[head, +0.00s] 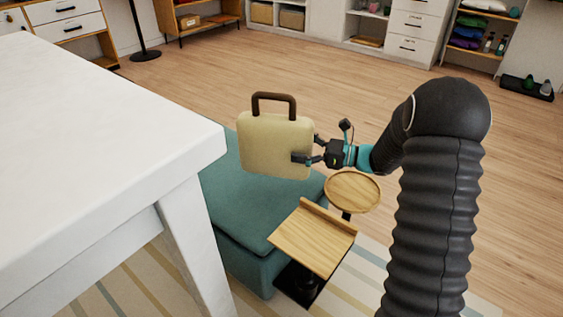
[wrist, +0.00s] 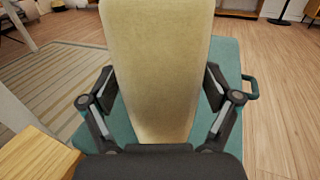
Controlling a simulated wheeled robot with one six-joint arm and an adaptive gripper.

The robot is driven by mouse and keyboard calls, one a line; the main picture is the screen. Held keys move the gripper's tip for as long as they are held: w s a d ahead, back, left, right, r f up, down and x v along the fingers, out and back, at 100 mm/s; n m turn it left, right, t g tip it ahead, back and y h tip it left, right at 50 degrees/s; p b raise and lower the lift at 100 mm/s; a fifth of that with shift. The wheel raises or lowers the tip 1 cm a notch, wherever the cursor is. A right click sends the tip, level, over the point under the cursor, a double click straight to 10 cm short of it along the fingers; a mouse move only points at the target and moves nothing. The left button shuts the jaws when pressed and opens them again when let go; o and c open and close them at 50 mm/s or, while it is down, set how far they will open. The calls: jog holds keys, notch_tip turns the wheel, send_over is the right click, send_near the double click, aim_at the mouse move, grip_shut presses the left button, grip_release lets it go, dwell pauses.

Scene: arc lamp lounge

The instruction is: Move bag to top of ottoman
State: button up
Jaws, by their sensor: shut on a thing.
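A cream bag (head: 273,146) with a dark brown handle is upright in my gripper (head: 308,159). In the wrist view the bag (wrist: 158,70) fills the middle, with the two fingers of my gripper (wrist: 160,100) shut on its sides. The teal ottoman (head: 240,205) is below and behind the bag in the head view. It also shows beneath the bag in the wrist view (wrist: 232,62). I cannot tell whether the bag's base touches the ottoman's top; the bag hides part of that top.
A white table (head: 90,130) stands close on the left. A round wooden side table (head: 353,191) and a tilted wooden stand (head: 313,240) are by the ottoman's right side. A striped rug (head: 150,285) lies below.

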aim_at(284, 163)
jog(key=a+f, duration=0.1)
jog(key=w+a+f, duration=0.1)
jog(key=a, duration=0.2)
jog(key=shift+w+a+f, duration=0.15)
jog(key=shift+a+f, duration=0.2)
jog(key=shift+f, duration=2)
jog(key=o, duration=1.5)
jog(key=shift+f, duration=0.15)
